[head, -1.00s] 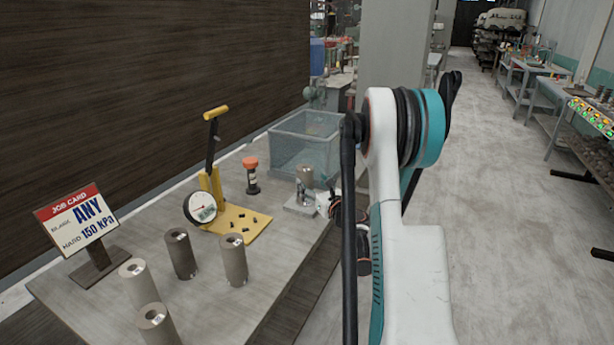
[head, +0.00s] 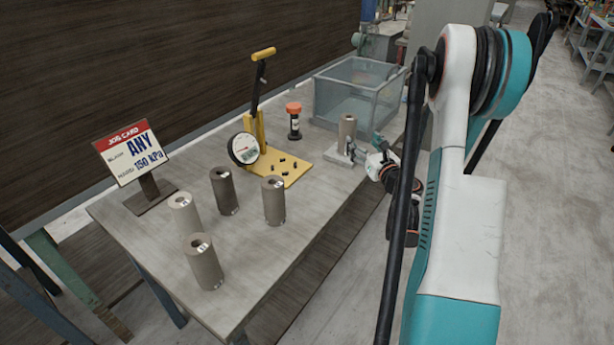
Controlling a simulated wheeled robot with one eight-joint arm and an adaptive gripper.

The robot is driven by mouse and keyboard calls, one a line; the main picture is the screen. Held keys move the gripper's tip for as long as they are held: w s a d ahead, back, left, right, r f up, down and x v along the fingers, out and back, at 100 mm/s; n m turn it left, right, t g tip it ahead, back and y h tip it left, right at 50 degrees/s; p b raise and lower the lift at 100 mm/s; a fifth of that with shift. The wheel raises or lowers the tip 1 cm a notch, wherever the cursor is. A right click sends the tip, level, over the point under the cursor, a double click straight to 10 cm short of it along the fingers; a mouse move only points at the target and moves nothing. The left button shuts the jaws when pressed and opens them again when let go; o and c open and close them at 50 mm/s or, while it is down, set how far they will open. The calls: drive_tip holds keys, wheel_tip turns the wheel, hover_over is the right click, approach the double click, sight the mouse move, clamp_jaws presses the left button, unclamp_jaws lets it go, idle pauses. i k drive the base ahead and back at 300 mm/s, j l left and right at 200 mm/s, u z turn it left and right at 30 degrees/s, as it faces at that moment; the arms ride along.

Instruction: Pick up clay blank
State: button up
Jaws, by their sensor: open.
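Several clay blanks, upright cylinders in grey and brown tones, stand on the table. A pale one (head: 184,215), a front one (head: 204,262), a dark one (head: 224,190) and a brown one (head: 274,200) form a loose group at the near end. Another brown cylinder (head: 347,133) stands farther back on a small grey base (head: 338,153). My gripper (head: 368,150) is open, small in view, just right of that far cylinder at the table's right edge. I cannot tell whether it touches the cylinder; my arm partly blocks the view there.
A job card (head: 131,155) reads ANY, 150 kPa. A yellow lever press with a dial (head: 243,149) stands mid-table, dark bits on its plate. Behind are an orange-capped container (head: 294,120) and a clear-walled bin (head: 345,95). Bare tabletop (head: 250,255) lies in front.

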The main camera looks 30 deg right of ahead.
sight(274, 194)
drive_tip(key=k+j+z, duration=0.15)
drive_tip(key=j, duration=0.35)
drive_tip(key=k+j+z, duration=0.1)
drive_tip(key=k+j, duration=0.2)
drive_tip(key=j, duration=0.2)
drive_tip(key=k+j+z, duration=0.15)
drive_tip(key=k+j, duration=0.15)
drive_tip(key=j, duration=0.2)
drive_tip(key=k+j+z, duration=0.1)
drive_tip(key=k+j, duration=0.2)
drive_tip(key=j, duration=0.15)
